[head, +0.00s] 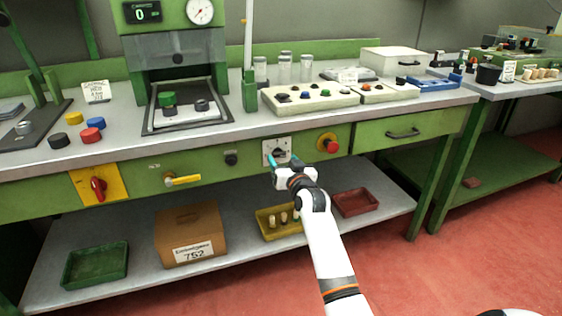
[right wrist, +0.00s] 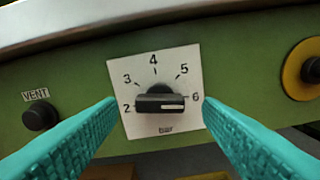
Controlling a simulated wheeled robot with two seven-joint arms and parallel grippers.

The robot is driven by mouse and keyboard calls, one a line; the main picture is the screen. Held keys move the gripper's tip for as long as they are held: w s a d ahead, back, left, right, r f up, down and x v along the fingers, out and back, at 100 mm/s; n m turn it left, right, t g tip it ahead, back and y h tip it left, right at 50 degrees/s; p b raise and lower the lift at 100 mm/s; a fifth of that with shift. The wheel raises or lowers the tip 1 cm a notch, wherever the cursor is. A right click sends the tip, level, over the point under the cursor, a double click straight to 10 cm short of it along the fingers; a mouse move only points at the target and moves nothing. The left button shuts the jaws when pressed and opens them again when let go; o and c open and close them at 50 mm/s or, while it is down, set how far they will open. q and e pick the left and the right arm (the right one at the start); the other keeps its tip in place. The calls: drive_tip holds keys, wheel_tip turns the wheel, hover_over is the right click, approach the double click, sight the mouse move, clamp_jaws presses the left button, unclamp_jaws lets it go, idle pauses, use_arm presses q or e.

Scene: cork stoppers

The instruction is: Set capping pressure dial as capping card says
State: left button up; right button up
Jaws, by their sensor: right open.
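The dial (right wrist: 160,98) is a black knob on a white plate numbered 2 to 6. Its white mark points right, at about the 6. The dial plate (head: 277,149) also shows in the head view on the green bench front. My right gripper (head: 283,161) is open in front of it, its teal fingers on either side of the knob, with no clear contact visible. A small white card (head: 96,92) stands at the left of the bench top; its heading looks like capping, and its smaller lines are too small to read surely. My left gripper is not in view.
A vent knob (right wrist: 40,116) is left of the dial, and a red button on a yellow base (head: 327,143) is right. A yellow handle (head: 183,180) and red switch (head: 98,188) are further left. The press display (head: 140,13) reads 0.

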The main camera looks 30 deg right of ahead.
sight(279, 154)
drive_tip(key=shift+x, duration=1.2)
drive_tip(key=c, duration=1)
